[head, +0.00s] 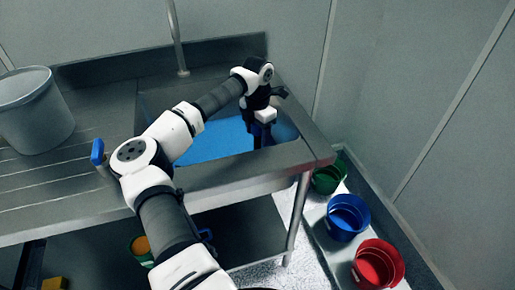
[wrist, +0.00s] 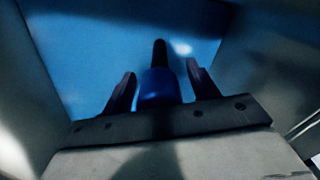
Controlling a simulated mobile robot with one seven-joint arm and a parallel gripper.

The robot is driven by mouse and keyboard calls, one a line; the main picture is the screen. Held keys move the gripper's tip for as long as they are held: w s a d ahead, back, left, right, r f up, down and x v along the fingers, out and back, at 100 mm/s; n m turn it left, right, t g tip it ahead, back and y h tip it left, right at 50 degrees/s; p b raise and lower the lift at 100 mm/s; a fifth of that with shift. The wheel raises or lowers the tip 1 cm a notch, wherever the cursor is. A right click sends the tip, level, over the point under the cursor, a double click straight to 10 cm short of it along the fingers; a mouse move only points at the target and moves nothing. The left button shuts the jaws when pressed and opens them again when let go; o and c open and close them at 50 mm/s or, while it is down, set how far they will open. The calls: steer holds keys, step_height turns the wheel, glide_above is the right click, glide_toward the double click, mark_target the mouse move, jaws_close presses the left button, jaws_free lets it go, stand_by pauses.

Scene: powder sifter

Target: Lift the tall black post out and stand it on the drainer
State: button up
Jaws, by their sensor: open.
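The black post (wrist: 160,52) shows in the wrist view as a dark upright shape above a thick blue part (wrist: 158,86), over the blue bottom of the sink. My gripper (wrist: 160,72) is open, with one finger on each side of it and gaps visible between. I cannot tell how deep the fingers reach along it. In the head view my gripper (head: 262,138) points down into the sink (head: 205,145), and my arm hides most of the post. The ribbed drainer (head: 45,192) lies left of the sink.
A grey bucket (head: 38,115) stands at the drainer's back left. A small blue upright thing (head: 97,152) is beside my arm. A tap (head: 178,45) rises behind the sink. Green (head: 328,178), blue (head: 346,217) and red (head: 378,265) buckets stand low at right. The drainer's front is clear.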

jaws_close()
stand_by(0.4)
